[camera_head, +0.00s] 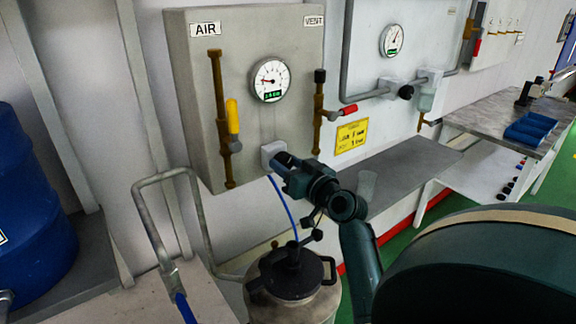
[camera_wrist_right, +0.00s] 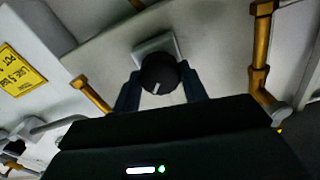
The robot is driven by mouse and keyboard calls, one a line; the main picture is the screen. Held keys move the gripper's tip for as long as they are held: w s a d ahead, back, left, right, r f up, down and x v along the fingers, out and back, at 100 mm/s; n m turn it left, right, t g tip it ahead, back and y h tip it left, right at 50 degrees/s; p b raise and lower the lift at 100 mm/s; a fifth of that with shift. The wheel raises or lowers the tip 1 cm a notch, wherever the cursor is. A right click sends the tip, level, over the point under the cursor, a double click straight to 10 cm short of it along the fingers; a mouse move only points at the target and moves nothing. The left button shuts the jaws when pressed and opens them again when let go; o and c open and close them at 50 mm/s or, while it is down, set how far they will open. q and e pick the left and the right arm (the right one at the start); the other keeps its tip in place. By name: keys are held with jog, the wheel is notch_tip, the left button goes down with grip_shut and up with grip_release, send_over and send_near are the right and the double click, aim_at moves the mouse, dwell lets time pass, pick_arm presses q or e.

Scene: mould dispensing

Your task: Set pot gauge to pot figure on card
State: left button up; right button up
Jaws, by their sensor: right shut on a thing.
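The gauge (camera_head: 270,79) on the grey box (camera_head: 190,120) has a white dial with its needle toward the left and a small green readout, too small to read. The yellow card (camera_head: 351,136) is on the wall right of the box; its figures are too small to read surely. It also shows in the right wrist view (camera_wrist_right: 20,72). My right gripper (camera_head: 283,162) is at the square mount below the gauge. In the right wrist view, its fingers are shut on a round black knob (camera_wrist_right: 158,73) with a white mark. My left gripper is not in view.
A brown valve with a yellow handle (camera_head: 232,117) stands on the box's left, one with a red handle (camera_head: 348,110) on its right. A metal pot (camera_head: 290,290) with a dark lid stands below. A second gauge (camera_head: 391,40) is farther right. A grey shelf (camera_head: 400,175) lies beyond my arm.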

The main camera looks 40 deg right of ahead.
jog(key=shift+m, duration=3.1)
jog(key=o, duration=1)
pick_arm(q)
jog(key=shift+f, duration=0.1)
pick_arm(e)
jog(key=shift+s+f, duration=0.1)
jog(key=shift+s, duration=0.25)
pick_arm(q)
jog(key=b, duration=0.3)
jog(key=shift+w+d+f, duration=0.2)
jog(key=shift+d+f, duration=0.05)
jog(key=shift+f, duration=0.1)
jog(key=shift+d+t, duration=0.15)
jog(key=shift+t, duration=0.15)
pick_arm(e)
jog(key=s+a, duration=0.1)
jog(key=s, duration=1.1)
jog(key=shift+s+a, duration=0.2)
jog(key=shift+a, duration=0.05)
